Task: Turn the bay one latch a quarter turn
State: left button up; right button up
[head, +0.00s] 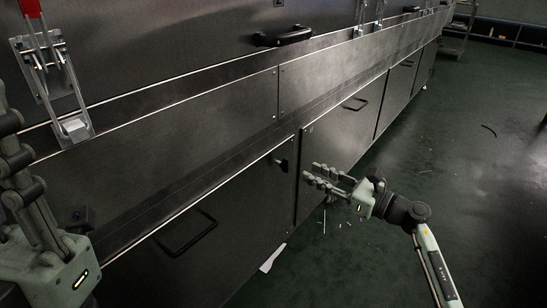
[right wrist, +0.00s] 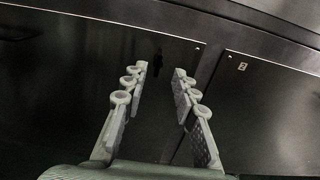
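A small dark latch (head: 281,163) sticks out near the upper right corner of a lower black door (head: 225,220). In the right wrist view the latch (right wrist: 157,52) is a dim shape beyond the fingertips, between their lines. Its exact angle is too dark to read. My right gripper (head: 316,174) is open and empty, its fingers pointing at the door front. It is to the right of the latch and apart from it. My left gripper (head: 28,165) is at the left edge, partly cut off, and its opening cannot be judged.
A bar handle (head: 187,232) stands out from the lower door. Another door (head: 340,130) with a handle lies to the right. A toggle clamp with a red grip (head: 50,85) is at upper left. Debris and a pale scrap (head: 272,258) lie on the floor, otherwise open at right.

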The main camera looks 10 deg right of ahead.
jog(key=x, duration=0.8)
jog(key=shift+b, duration=0.4)
jog(key=shift+w+a, duration=0.1)
grip_shut()
